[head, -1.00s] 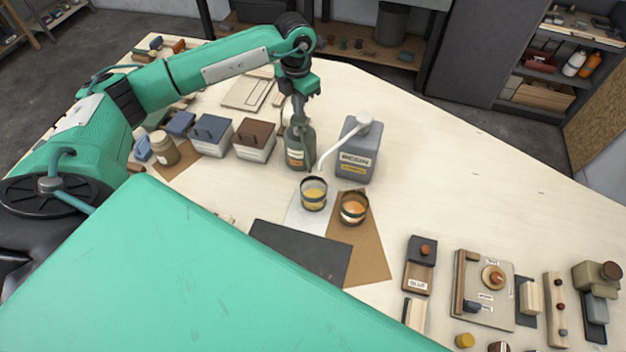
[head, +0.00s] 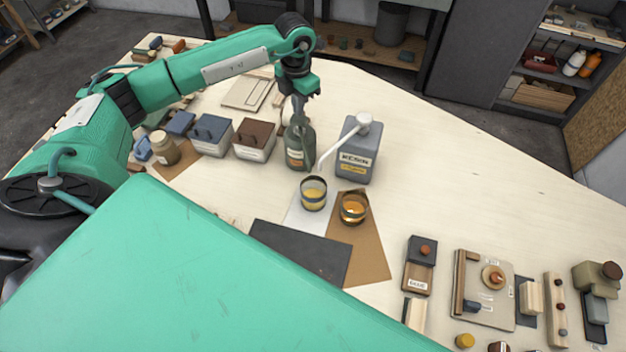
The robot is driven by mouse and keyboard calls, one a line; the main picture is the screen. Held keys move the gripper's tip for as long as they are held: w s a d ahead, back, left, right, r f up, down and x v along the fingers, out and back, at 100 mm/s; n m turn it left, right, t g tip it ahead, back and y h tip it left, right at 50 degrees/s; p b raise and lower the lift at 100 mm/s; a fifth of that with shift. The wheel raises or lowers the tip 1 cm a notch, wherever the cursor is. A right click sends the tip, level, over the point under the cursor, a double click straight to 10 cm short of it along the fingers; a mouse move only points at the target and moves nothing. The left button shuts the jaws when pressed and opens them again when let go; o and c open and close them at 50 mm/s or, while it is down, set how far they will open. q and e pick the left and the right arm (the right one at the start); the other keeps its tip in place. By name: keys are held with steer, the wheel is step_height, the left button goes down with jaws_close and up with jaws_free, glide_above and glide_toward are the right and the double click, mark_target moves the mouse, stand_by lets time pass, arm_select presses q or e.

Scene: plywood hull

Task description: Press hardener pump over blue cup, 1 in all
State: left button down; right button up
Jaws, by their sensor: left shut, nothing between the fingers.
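The dark green bottle (head: 299,150) with an orange-and-white label stands near the table's middle; its pump top is mostly hidden by my gripper. My left gripper (head: 297,103) is shut and empty, pointing down at the bottle's top; I cannot tell whether it touches. A dark-rimmed cup (head: 313,194) with yellow content stands on a pale sheet, below the spout of the grey resin jug (head: 357,150). A second dark-rimmed cup (head: 354,208) with amber content stands on brown paper to its right. Neither cup looks clearly blue. My right gripper is out of view.
Lidded boxes (head: 211,136) and a brown-lidded box (head: 254,140) stand left of the bottle. A dark flat mat (head: 300,250) lies in front of the cups. Wooden fixtures (head: 485,288) fill the right front. The table's right rear is clear.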

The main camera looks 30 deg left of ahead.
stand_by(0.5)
arm_select(q)
steer(key=shift+f, duration=0.1)
steer(key=shift+f+b, duration=1.35)
steer(key=shift+f, duration=0.15)
steer(key=shift+r, duration=0.2)
steer(key=shift+r+p, duration=0.55)
steer(key=shift+r, duration=0.75)
